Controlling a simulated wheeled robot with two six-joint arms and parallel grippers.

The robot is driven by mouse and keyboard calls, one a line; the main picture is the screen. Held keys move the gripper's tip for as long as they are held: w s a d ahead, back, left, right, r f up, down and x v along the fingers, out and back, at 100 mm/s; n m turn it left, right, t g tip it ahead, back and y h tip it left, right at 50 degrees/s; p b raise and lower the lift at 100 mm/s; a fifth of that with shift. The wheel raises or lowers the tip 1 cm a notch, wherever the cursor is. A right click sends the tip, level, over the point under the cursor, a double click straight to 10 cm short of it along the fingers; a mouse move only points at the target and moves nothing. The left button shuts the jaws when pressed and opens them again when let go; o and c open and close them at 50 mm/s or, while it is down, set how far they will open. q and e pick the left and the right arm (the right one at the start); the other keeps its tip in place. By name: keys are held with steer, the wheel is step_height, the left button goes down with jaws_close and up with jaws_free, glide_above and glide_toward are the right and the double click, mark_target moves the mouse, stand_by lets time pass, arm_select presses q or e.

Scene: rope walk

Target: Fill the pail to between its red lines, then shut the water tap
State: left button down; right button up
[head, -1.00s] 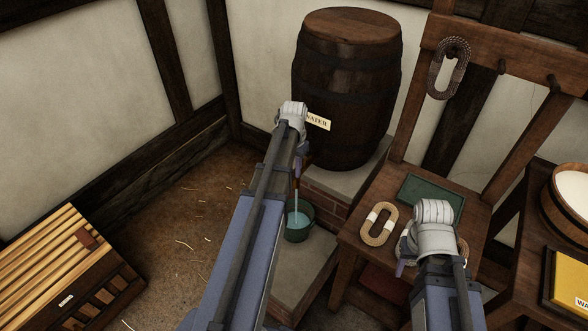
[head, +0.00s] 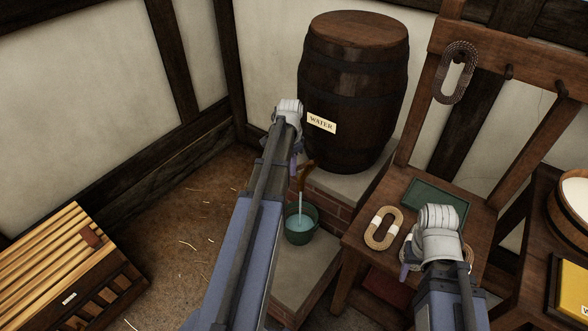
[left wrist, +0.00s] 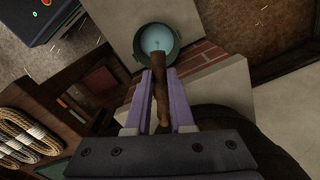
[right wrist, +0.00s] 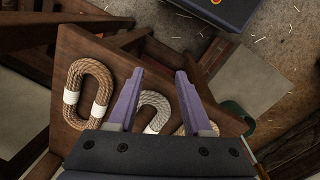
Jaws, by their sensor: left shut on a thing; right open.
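The dark wooden barrel (head: 352,100) with the WATER label (head: 321,123) stands on a brick-and-stone step. Its brown wooden tap (head: 307,171) shows low on its front. A pale stream of water runs from the tap into the green pail (head: 301,238) below. Water shows inside the pail in the left wrist view (left wrist: 157,40); its red lines cannot be made out. My left gripper (head: 295,170) is shut on the wooden tap, held between its fingers in the left wrist view (left wrist: 159,80). My right gripper (right wrist: 160,78) is open and empty above the rope coils on the bench.
The wooden bench (head: 365,240) right of the pail carries a tan rope coil (head: 383,228) and a dark green slate-like panel (head: 436,203). Another coil (head: 457,72) hangs on the rack behind. A slatted wooden crate (head: 68,262) stands at left. Straw-strewn floor (head: 185,235) lies open between.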

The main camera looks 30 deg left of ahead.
arm_select(q)
steer(key=shift+w+a+m, duration=0.4)
steer(key=shift+a+m, duration=0.1)
steer(key=shift+m, duration=0.6)
steer(key=shift+w+a+m, duration=0.4)
steer(key=shift+a+m, duration=0.1)
steer(key=shift+m, duration=0.6)
steer(key=c, duration=0.8)
jaws_free()
steer(key=shift+r, duration=0.1)
step_height(320, 180, up, 8)
steer(key=p, duration=0.7)
steer(key=shift+f+p, duration=0.2)
steer(key=shift+p, duration=0.2)
